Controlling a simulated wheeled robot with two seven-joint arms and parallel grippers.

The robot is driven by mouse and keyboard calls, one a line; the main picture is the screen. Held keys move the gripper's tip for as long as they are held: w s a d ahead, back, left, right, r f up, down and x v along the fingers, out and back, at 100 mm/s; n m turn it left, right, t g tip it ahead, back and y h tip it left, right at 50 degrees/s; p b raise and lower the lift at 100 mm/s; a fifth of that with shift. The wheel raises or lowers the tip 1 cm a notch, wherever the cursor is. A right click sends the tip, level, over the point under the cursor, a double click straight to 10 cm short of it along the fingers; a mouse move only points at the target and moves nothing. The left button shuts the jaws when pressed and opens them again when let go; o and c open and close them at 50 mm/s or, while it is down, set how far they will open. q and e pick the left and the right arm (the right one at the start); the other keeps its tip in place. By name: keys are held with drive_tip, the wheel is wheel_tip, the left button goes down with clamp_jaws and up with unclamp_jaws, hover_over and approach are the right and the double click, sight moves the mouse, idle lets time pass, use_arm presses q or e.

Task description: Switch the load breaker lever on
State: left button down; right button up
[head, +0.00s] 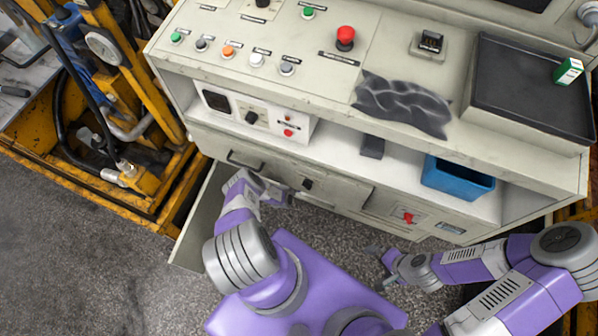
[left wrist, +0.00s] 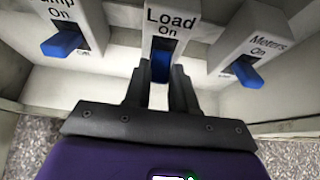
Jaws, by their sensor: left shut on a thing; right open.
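The load breaker lever (left wrist: 160,66) is a blue handle below the "Load On" label on a pale housing (left wrist: 172,18) in the left wrist view. My left gripper (left wrist: 161,84) has its two dark fingers on either side of this lever and is shut on it. In the head view, my left arm reaches into the opened lower part of the console, and the lever is hidden there. I cannot tell from this angle whether the lever is up or down. My right gripper (head: 378,252) is open and empty, in front of the console's lower right panel.
A blue pump lever (left wrist: 63,45) and a blue meters lever (left wrist: 249,76) flank the load lever closely. An open cabinet door (head: 197,225) stands left of my left arm. A blue bin (head: 456,180) sits on the console shelf. Yellow machinery (head: 150,185) stands at left.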

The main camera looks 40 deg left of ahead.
use_arm(q)
drive_tip(key=c, duration=0.9)
unclamp_jaws()
drive_tip(key=s+d+p, duration=0.1)
drive_tip(key=s+p, duration=0.1)
drive_tip(key=s, duration=0.3)
drive_tip(key=s+d+r+p, duration=0.1)
drive_tip(key=s+p, duration=0.1)
drive_tip(key=s, duration=0.3)
drive_tip(key=s+d+r+p, duration=0.1)
drive_tip(key=s+d+p, duration=0.1)
drive_tip(key=s, duration=0.4)
drive_tip(key=shift+r, duration=0.2)
